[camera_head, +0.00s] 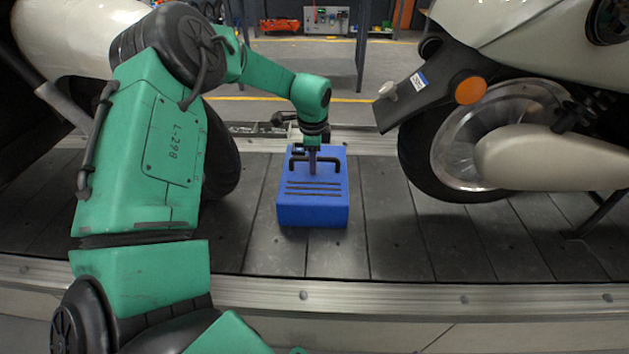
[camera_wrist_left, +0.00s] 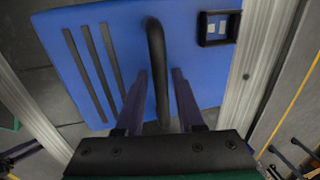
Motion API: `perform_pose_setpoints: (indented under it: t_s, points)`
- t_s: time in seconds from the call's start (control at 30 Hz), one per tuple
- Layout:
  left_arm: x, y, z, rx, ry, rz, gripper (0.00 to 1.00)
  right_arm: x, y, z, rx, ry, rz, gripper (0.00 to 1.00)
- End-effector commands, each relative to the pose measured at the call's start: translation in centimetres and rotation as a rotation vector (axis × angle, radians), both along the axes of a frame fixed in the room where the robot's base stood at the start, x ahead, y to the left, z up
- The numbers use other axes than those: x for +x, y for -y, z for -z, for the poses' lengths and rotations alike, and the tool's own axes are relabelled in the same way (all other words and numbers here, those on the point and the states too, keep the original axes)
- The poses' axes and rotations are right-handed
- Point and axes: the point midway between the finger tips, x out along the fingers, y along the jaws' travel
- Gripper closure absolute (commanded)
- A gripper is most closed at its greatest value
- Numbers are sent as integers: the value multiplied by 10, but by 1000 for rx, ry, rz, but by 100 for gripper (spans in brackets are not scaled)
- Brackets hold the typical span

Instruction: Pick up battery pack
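The battery pack (camera_head: 313,210) is a blue box with black slots and a black bar handle on top, resting on the slat conveyor (camera_head: 400,230) between two motorbikes. My left gripper (camera_head: 312,168) points down at the handle. In the left wrist view, its two dark fingers (camera_wrist_left: 159,75) stand apart on either side of the handle (camera_wrist_left: 156,45), with a gap visible on both sides. The blue top of the pack (camera_wrist_left: 120,35) fills much of that view, with a small black-framed panel (camera_wrist_left: 218,27) on it. My right gripper is not in view.
A motorbike's rear wheel (camera_head: 500,140) and dark tail piece (camera_head: 425,92) stand close to the right of the pack. Another motorbike (camera_head: 75,35) is at the left, partly hidden by my left arm. The conveyor's metal front rail (camera_head: 400,297) runs across. Slats in front of the pack are bare.

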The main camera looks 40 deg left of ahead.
Motion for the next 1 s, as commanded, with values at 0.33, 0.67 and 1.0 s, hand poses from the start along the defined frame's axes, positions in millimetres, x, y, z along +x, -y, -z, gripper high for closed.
perform_pose_setpoints:
  t_s: [0.33, 0.67, 1.0]
  points:
    - [0, 0, 0, -1, -1, 0, 100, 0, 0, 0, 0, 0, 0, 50]
    - [0, 0, 1, -1, -2, 0, 100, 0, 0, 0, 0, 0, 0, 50]
    - [-1, 1, 1, -2, -3, 0, 100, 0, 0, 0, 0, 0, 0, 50]
